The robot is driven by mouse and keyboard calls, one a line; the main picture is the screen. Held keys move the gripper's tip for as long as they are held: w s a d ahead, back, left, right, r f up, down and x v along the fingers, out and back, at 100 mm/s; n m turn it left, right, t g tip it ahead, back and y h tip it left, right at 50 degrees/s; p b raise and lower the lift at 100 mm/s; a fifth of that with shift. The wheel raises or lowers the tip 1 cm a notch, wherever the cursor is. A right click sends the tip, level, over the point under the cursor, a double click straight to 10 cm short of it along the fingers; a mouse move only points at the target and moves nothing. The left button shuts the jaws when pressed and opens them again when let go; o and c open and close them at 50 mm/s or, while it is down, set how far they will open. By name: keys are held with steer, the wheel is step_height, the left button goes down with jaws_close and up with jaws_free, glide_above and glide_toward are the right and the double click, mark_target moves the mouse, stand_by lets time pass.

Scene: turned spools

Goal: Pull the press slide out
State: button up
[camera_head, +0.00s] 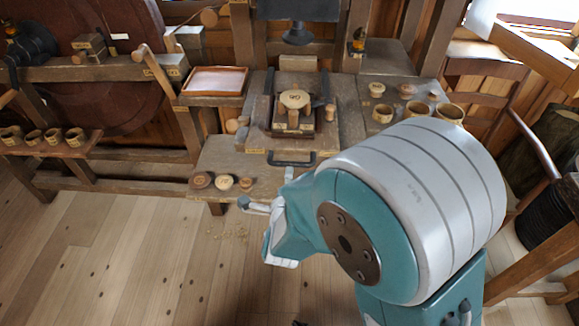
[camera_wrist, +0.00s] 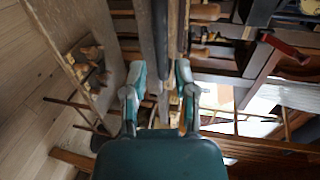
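The press slide (camera_head: 257,143) is a flat wooden plate on the press bed in the middle of the head view. A round-topped wooden piece (camera_head: 294,100) stands on it in a dark square frame. A dark bar handle (camera_head: 291,162) sits at the slide's front edge. My gripper (camera_head: 267,190) is just in front of and below the handle in the head view, apart from it, with its fingers spread. In the wrist view my gripper (camera_wrist: 158,95) shows two separated fingers with nothing held between them. I cannot make out the handle clearly there.
Small round wooden pieces (camera_head: 224,182) lie on the front left ledge. Several wooden cups (camera_head: 449,113) stand on the right side. A wooden tray (camera_head: 215,81) is at the left, near a slanted wooden lever (camera_head: 158,70). The dark press head (camera_head: 298,33) hangs above. Floor in front is open.

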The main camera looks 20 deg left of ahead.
steer(key=v, duration=0.5)
steer(key=shift+s+d, duration=0.15)
steer(key=shift+s, duration=0.05)
steer(key=w+d+r+n+g, duration=0.2)
steer(key=d+r+n+g, duration=0.3)
steer(key=d+r+n, duration=0.55)
steer(key=s+d+r+n+g+h, duration=0.3)
steer(key=s+d, duration=1)
steer(key=d, duration=0.5)
steer(key=shift+s+n+g+h, duration=0.3)
steer(key=shift+s+n+g, duration=0.1)
steer(key=shift+n+g, duration=0.45)
